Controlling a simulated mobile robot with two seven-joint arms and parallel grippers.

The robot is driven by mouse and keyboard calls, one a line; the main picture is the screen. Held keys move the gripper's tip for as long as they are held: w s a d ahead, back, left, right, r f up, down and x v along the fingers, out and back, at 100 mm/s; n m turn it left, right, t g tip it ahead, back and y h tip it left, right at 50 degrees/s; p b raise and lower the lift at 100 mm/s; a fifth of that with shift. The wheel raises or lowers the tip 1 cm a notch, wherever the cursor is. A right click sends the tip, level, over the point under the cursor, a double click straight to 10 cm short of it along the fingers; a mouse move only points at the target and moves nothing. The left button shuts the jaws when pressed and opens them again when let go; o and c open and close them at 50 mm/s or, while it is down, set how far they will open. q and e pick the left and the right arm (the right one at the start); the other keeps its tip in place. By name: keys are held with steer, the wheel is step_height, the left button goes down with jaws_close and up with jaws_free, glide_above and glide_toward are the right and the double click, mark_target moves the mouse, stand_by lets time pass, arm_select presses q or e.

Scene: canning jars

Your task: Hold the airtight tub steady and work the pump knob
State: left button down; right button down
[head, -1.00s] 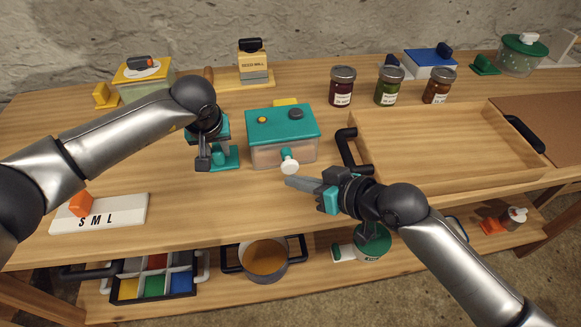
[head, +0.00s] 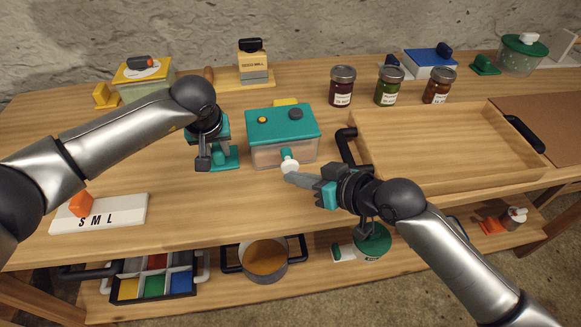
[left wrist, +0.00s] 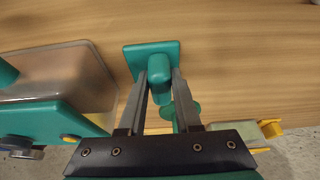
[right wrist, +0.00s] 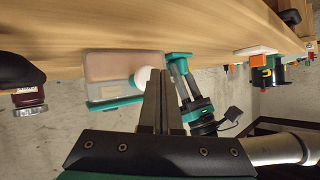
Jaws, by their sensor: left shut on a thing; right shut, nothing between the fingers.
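The airtight tub (head: 270,156) has a clear body and a teal lid (head: 282,126), and stands on the table. Its white pump knob (head: 290,166) sits on a teal stem at the front and also shows in the right wrist view (right wrist: 142,77). My left gripper (head: 214,160) is shut on a teal upright handle (left wrist: 159,72) that rises from a teal plate beside the tub. I cannot tell whether the plate is joined to the tub. My right gripper (head: 289,175) is shut and empty, its fingertips at the knob, seemingly touching it.
A wooden tray (head: 450,175) with black handles lies to the right of the tub. Several jars (head: 389,87) stand behind the tray. An S M L board (head: 98,213) is at the left front. A pot (head: 264,260) sits on the lower shelf.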

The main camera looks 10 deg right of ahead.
steer(key=shift+w, duration=1.25)
stand_by(0.8)
steer(key=shift+s, duration=1.7)
steer(key=shift+s+d, duration=0.1)
steer(key=shift+s, duration=2.4)
arm_select(q)
steer(key=c, duration=0.5)
jaws_free()
